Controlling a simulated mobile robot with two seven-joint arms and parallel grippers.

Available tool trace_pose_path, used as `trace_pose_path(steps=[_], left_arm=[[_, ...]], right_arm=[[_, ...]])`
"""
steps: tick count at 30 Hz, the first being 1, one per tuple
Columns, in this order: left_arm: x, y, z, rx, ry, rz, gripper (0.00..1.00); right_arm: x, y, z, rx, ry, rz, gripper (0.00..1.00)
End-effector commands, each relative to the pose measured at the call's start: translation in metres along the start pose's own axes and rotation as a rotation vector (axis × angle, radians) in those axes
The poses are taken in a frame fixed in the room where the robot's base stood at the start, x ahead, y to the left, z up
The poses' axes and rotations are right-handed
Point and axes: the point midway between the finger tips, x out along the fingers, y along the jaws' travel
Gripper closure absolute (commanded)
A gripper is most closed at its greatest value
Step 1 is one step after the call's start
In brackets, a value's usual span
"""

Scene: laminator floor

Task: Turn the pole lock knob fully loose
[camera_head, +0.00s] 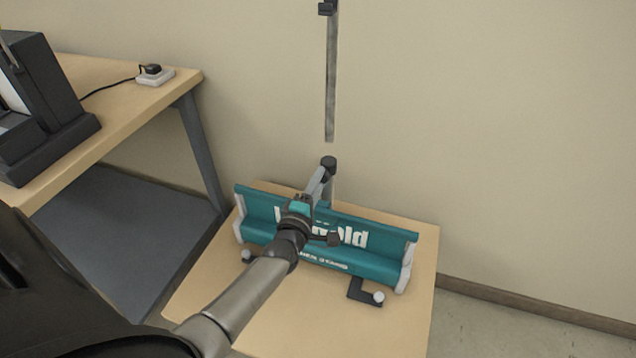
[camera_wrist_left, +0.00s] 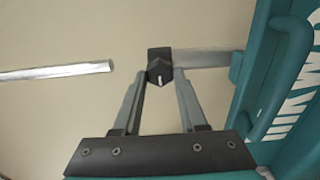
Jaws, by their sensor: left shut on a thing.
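The pole lock knob (camera_wrist_left: 160,73) is dark and faceted, with a short white mark on its face. It sits on a black collar (camera_wrist_left: 160,53) at the end of a grey tube (camera_wrist_left: 205,58). In the head view the knob and collar (camera_head: 328,162) are behind the teal stand (camera_head: 375,238). My left gripper (camera_wrist_left: 160,82) is shut on the knob, one fingertip on each side. It also shows in the head view (camera_head: 325,174). A separate pole (camera_head: 331,85) hangs above the collar with a gap between them. My right gripper is not in view.
The stand is on a small wooden table (camera_head: 225,300) against a beige wall. A wooden bench (camera_head: 120,90) at the left bears a dark machine (camera_head: 50,95) and a corded power socket (camera_head: 155,75). The wall side at right is clear.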

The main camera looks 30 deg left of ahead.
Motion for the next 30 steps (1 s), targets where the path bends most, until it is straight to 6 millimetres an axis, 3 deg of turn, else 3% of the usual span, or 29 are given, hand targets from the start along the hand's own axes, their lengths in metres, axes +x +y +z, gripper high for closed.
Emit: trace_pose_path(steps=[12,13,15,20,30], left_arm=[[-0.0003,-0.0006,0.0005,-0.009,-0.001,-0.002,1.0],[-0.0003,-0.0005,0.0005,-0.009,-0.001,-0.002,0.55],[-0.0003,-0.0005,0.0005,-0.009,-0.001,-0.001,0.47],[-0.0002,-0.0004,0.0003,-0.008,0.0,-0.001,0.3],[-0.0002,-0.0002,0.0018,-0.007,-0.001,-0.001,0.3]], right_arm=[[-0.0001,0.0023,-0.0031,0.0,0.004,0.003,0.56],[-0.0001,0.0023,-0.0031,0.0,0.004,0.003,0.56],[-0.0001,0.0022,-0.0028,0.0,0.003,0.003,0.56],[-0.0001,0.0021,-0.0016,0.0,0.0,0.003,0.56],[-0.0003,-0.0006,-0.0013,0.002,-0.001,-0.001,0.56]])
